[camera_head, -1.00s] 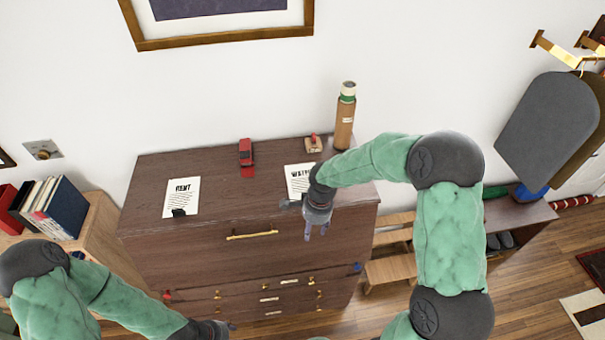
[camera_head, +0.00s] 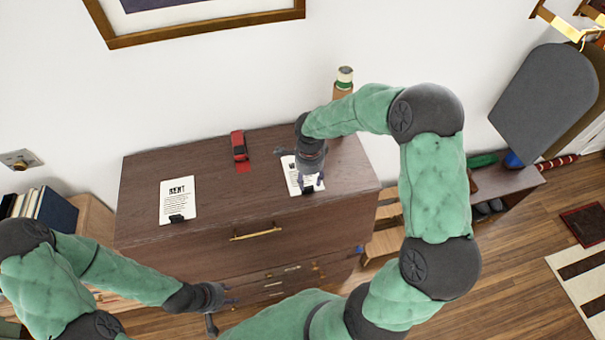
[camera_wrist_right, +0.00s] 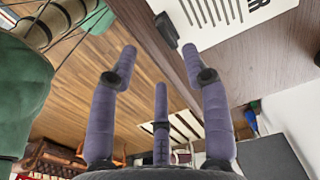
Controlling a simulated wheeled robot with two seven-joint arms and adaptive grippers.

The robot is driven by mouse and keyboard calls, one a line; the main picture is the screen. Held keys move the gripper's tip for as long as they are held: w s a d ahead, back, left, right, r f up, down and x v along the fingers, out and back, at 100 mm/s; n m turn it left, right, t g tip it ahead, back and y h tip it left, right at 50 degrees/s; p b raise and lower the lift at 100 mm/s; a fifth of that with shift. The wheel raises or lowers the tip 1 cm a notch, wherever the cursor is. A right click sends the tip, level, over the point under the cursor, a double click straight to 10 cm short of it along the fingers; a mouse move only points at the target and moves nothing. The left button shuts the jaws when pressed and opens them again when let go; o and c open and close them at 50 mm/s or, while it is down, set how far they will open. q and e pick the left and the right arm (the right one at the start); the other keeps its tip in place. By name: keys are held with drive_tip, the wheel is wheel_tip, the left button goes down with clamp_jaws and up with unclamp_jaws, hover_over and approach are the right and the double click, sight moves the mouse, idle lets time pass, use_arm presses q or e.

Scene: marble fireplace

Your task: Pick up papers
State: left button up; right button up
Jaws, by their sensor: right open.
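A white paper headed RENT (camera_head: 178,195) lies on the left of the dresser top, with a black clip (camera_head: 176,218) at its front edge. A second white paper (camera_head: 291,177) lies near the dresser's front right and is partly hidden by my right gripper (camera_head: 307,188). In the right wrist view, a printed paper (camera_wrist_right: 225,18) and a black clip (camera_wrist_right: 166,30) show beyond the open, empty fingers (camera_wrist_right: 158,60). The clip is at the dresser edge. My left gripper (camera_head: 222,312) has its fingers spread and is empty, low in front of the dresser.
A bottle (camera_head: 344,80) stands at the back right, partly behind my right arm. Books (camera_head: 45,208) stand at left. A low bench (camera_head: 510,183) is at right. The dresser top's middle is clear.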

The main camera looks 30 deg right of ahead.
sight(308, 188)
drive_tip(key=shift+w+f, duration=0.3)
drive_tip(key=shift+f, duration=0.5)
drive_tip(key=shift+s+f+p, duration=0.1)
drive_tip(key=shift+f+p, duration=0.3)
drive_tip(key=shift+f, duration=0.15)
wheel_tip(308, 188, down, 3)
drive_tip(key=shift+d+f+p, duration=0.1)
drive_tip(key=shift+d+p, duration=0.05)
drive_tip(key=shift+p, duration=0.4)
drive_tip(key=shift+w+f, duration=0.2)
drive_tip(key=shift+f, duration=0.25)
drive_tip(key=shift+s, duration=0.1)
clamp_jaws()
